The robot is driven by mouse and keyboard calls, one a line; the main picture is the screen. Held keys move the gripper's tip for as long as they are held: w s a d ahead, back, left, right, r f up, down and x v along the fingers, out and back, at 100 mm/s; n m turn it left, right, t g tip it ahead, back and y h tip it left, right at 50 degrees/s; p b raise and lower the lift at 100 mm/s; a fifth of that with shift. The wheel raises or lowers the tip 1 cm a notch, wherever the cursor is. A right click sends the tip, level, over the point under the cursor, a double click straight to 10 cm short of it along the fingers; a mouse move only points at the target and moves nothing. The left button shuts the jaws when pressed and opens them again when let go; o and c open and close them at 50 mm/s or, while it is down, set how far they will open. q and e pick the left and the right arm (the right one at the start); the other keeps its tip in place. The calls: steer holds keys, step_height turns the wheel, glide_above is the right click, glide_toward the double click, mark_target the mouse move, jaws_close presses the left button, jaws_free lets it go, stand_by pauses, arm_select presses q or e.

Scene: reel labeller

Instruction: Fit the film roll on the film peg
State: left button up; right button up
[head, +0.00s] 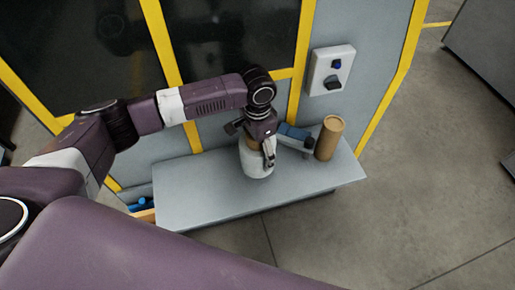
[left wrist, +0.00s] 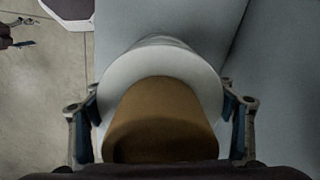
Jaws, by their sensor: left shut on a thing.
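The film roll is a white roll (head: 256,163) with a brown core standing out of it. It is upright, at or just above the grey shelf; I cannot tell whether it touches. My left gripper (head: 258,149) comes from above and is shut on the roll. In the left wrist view the roll's white face (left wrist: 160,58) and brown core (left wrist: 160,112) fill the space between the fingers. I cannot make out the film peg. My right gripper (left wrist: 27,31) shows small at the upper left of the left wrist view, its fingers apart and empty.
A brown cylinder (head: 328,138) stands upright on the shelf (head: 205,192), right of the roll. A blue part with a dark end (head: 294,133) lies between them. A control box (head: 331,70) is on the panel behind. The shelf's left part is clear.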

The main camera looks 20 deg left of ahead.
arm_select(q)
steer(key=shift+f+b, duration=0.3)
steer(key=shift+f, duration=1.4)
steer(key=shift+w, duration=0.1)
steer(key=o, duration=1.9)
steer(key=shift+o, duration=0.5)
steer(key=shift+f, duration=0.1)
step_height(320, 180, up, 12)
steer(key=shift+r, duration=0.1)
